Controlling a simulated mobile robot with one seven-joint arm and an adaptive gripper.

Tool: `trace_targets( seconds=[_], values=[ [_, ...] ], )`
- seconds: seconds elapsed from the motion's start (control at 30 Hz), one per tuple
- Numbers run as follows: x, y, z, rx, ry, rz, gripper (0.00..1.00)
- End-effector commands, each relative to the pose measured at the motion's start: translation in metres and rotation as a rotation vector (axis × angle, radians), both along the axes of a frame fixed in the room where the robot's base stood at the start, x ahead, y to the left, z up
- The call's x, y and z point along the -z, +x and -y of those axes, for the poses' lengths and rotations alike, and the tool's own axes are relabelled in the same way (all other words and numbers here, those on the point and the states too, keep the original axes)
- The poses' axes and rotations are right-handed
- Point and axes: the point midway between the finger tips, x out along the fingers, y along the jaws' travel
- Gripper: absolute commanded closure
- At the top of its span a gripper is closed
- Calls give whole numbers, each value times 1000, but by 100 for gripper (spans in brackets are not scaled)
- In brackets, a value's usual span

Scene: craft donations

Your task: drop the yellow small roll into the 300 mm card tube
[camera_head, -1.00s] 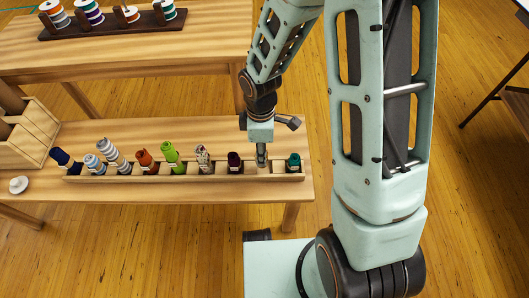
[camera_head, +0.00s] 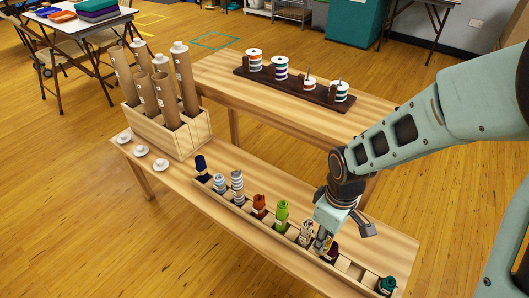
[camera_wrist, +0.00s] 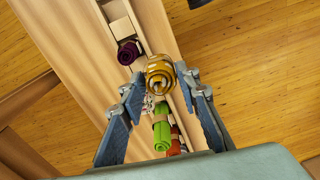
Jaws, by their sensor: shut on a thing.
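The yellow small roll (camera_wrist: 160,72), with a pale spiral end, is between the fingertips of my gripper (camera_wrist: 160,80) in the wrist view. My gripper is shut on it. In the head view my gripper (camera_head: 323,240) is over the right part of the long wooden rack, and the roll is mostly hidden. Several brown card tubes (camera_head: 186,82) of different heights stand upright in a wooden crate (camera_head: 150,139) at the left. Some have white tops. I cannot tell by sight which tube is 300 mm.
The rack (camera_head: 237,208) holds several other rolls, including green (camera_head: 281,214), orange (camera_head: 259,204) and dark purple (camera_wrist: 128,52). A spool stand (camera_head: 290,88) is on the table behind.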

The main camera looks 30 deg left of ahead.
Motion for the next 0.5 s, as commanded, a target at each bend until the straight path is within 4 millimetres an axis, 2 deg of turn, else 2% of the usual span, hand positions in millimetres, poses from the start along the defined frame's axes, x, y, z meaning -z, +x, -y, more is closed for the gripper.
trace_targets(
  seconds=[0.03, 0.5],
  values=[
    [-14, 6, 6, 49, 1, -3, 86],
    [-70, 54, 81, 595, 11, -16, 86]
  ],
)
